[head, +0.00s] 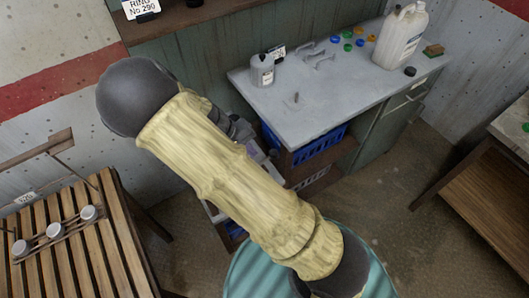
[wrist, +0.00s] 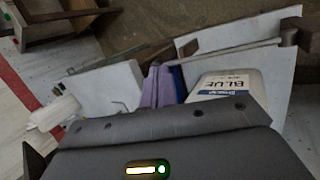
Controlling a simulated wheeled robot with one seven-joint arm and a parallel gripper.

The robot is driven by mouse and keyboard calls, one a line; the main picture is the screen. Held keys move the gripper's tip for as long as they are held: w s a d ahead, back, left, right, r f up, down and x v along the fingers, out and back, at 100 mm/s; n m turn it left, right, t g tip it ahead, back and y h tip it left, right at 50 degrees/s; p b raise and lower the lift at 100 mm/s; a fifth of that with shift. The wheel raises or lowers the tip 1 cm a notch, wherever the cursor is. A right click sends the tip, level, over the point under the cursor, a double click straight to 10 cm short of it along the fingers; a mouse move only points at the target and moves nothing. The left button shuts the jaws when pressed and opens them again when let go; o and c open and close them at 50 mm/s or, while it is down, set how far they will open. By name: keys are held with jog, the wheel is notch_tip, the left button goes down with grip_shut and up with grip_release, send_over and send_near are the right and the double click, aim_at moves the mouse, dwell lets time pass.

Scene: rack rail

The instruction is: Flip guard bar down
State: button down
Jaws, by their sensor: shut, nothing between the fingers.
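The guard bar (head: 36,150) looks to be the brown wooden rail held up on thin arms at the left edge of the head view. It stands raised above and behind the slatted wooden rack (head: 95,250). Several silver round knobs (head: 54,230) sit in a row at the rack's left. My gripper (wrist: 160,140) shows in the wrist view as a dark grey housing along the bottom edge, with a small light on it. It is shut and empty, and its fingertips cannot be made out. In the head view my arm hides it. It is away from the bar.
A grey-topped bench (head: 310,110) holds a large white jug (head: 400,38), a smaller grey jug (head: 262,70) and coloured caps. Blue crates (head: 318,145) sit below it. A container labelled BLUE (wrist: 228,88) is close ahead in the wrist view. A teal round surface (head: 245,275) lies at the bottom.

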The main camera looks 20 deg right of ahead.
aim_at(270, 154)
jog(key=w+a+h, duration=0.1)
jog(key=w+a+t+h, duration=0.1)
jog(key=a, duration=0.1)
jog(key=w+a+n+t+h, duration=0.1)
jog(key=shift+a+f, duration=0.2)
jog(key=shift+f, duration=0.15)
jog(key=shift+d+f, duration=0.1)
jog(key=shift+d, duration=0.05)
jog(key=p+x, duration=0.3)
jog(key=x, duration=1)
jog(key=shift+w+d+f, duration=0.15)
jog(key=shift+d+f, duration=0.05)
jog(key=shift+d, duration=0.1)
jog(key=shift+f, duration=0.1)
